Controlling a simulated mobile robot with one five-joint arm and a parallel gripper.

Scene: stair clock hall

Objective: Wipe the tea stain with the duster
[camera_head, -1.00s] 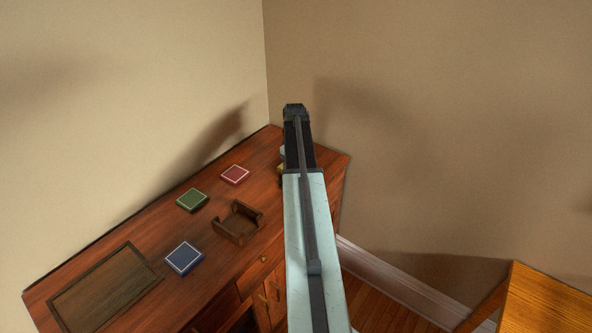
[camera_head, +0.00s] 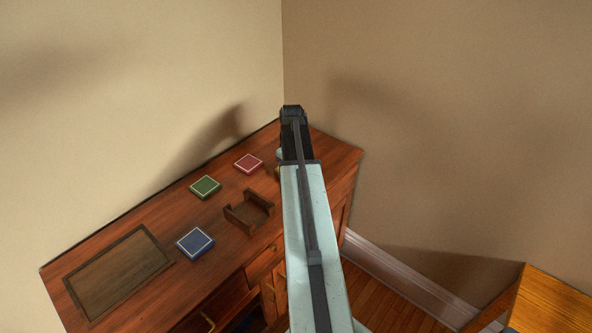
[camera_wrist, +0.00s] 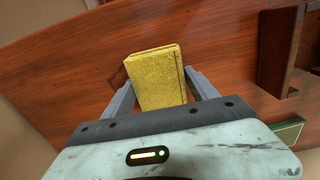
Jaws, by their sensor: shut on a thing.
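The yellow duster (camera_wrist: 158,78) stands between the two fingers of my gripper (camera_wrist: 160,88) in the wrist view, over the red-brown desk top (camera_wrist: 225,55). My gripper is shut on it. I cannot tell whether the duster touches the wood. A small dark brown mark (camera_wrist: 118,78) shows on the desk just left of the duster, partly hidden; it may be the edge of the tea stain. In the head view my arm reaches over the far right part of the desk (camera_head: 322,160) and hides most of the duster and any stain.
Blue (camera_head: 195,243), green (camera_head: 205,187) and red (camera_head: 248,163) square coasters lie around an open wooden holder (camera_head: 249,211), left of my arm. A dark panel (camera_head: 118,272) lies at the desk's near left. Walls meet behind the desk. A lighter wooden piece (camera_head: 552,305) stands at lower right.

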